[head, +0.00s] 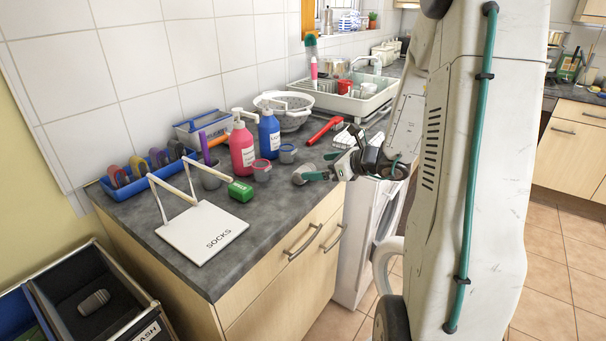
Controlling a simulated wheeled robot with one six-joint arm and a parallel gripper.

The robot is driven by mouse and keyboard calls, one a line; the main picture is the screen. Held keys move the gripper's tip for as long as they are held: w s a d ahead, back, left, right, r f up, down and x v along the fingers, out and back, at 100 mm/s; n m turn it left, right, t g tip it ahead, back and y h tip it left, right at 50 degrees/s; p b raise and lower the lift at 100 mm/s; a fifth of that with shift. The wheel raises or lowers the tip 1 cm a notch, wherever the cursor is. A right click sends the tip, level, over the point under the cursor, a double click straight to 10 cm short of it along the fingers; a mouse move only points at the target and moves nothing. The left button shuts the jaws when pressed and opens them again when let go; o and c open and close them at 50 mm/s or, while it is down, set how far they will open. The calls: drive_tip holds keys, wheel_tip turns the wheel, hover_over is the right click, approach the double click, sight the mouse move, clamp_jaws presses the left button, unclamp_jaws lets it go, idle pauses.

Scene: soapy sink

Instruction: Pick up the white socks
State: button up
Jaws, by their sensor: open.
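A white ribbed bundle (350,132), which looks like the white socks, lies on the grey counter near the sink, partly hidden by my arm. My gripper (322,168) is low over the counter's front edge, just in front of and left of that bundle. It is open, and I see nothing held in it. I cannot tell whether it touches the counter. A white board marked SOCKS (203,232), with two raised white bars, lies at the counter's front left.
A black bin (75,320) holding a grey bundle (94,302) is lower left.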

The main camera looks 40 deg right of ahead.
sight(304, 167)
drive_tip(key=x, duration=0.7)
drive_tip(key=shift+w+d+f, duration=0.15)
drive_tip(key=shift+w+f, duration=0.05)
drive_tip(key=shift+w, duration=0.15)
drive_tip(key=c, duration=1)
